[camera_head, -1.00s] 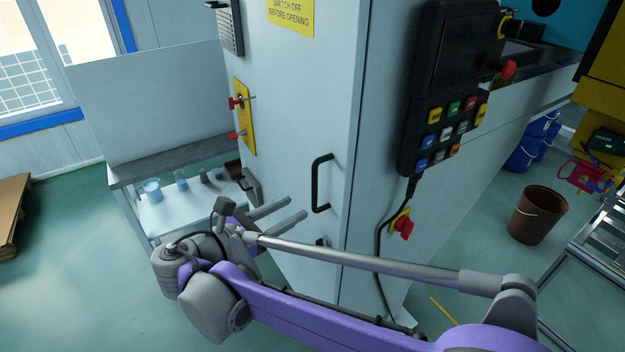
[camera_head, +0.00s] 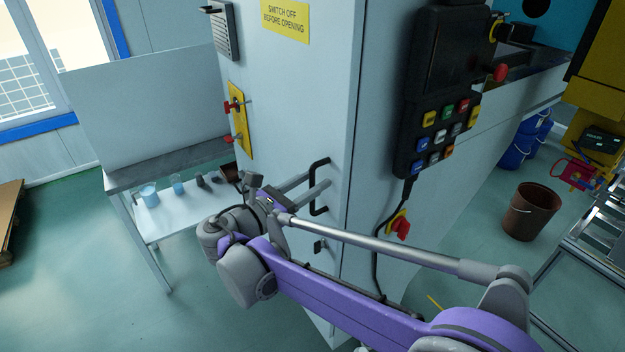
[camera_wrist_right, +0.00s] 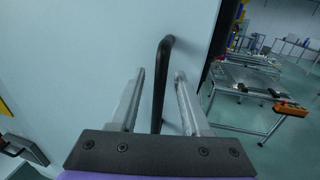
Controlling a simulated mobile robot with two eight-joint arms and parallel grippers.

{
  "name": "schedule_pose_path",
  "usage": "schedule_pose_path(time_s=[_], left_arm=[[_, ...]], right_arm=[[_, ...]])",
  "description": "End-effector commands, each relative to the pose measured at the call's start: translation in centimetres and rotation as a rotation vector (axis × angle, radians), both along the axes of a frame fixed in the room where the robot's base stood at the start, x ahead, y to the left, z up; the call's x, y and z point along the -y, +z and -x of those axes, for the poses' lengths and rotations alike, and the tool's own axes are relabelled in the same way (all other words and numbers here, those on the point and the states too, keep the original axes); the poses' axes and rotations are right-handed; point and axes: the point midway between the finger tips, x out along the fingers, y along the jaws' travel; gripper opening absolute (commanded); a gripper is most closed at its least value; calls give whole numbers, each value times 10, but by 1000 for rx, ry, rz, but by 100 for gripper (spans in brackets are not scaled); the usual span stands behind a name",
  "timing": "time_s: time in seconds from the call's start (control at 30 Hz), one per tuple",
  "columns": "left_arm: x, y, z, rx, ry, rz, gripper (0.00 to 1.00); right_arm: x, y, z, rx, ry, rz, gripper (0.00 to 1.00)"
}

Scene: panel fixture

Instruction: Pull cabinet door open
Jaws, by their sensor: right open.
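The cabinet door (camera_head: 285,110) is a pale panel and looks closed. Its black bar handle (camera_head: 313,190) stands upright near the door's right edge. My right gripper (camera_head: 318,178) is open at the handle, with its two fingers pointing right toward it. In the right wrist view the handle (camera_wrist_right: 161,75) shows between the two spread fingers (camera_wrist_right: 160,85), with space on both sides. I cannot tell how deep the handle lies between the fingers. My left gripper is not in view.
A black control pendant (camera_head: 436,100) hangs on the cabinet's right face, above a red switch (camera_head: 401,228) and a cable. A table with cups (camera_head: 150,195) stands left of the cabinet. A brown bucket (camera_head: 531,211) is on the floor at right.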

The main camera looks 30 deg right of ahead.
Motion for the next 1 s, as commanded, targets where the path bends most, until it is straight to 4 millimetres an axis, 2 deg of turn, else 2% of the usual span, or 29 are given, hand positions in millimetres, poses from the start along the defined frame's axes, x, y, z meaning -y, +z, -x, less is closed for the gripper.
schedule_pose_path(time_s=[0.27, 0.37, 0.53, 0.57, 1.0], left_arm=[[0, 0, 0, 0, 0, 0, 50], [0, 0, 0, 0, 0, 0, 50], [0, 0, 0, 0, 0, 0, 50], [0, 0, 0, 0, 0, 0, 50], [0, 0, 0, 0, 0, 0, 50]], right_arm=[[2, 0, -1, 0, 0, 0, 47], [2, 0, -1, 0, 0, 0, 33], [2, 0, -1, 0, 0, 0, 2], [2, 0, 0, 0, 0, 0, 0], [2, 0, -1, 0, 0, 0, 0]])
